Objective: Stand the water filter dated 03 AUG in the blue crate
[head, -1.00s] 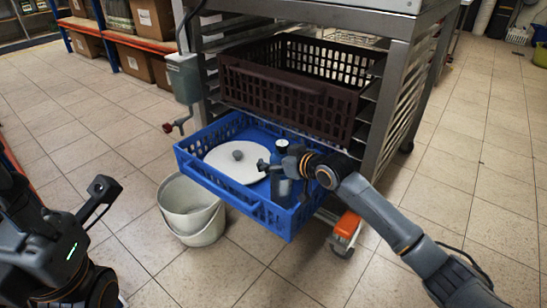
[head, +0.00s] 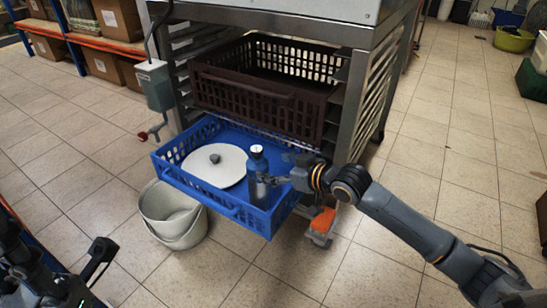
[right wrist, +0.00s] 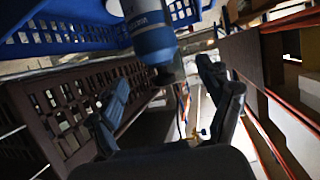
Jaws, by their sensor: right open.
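A white round lid (head: 215,168) with a grey knob lies in the crate left of the filter. A dark brown crate (head: 255,92) sits in the metal rack above. A pale bucket (head: 172,218) stands on the floor at front left.

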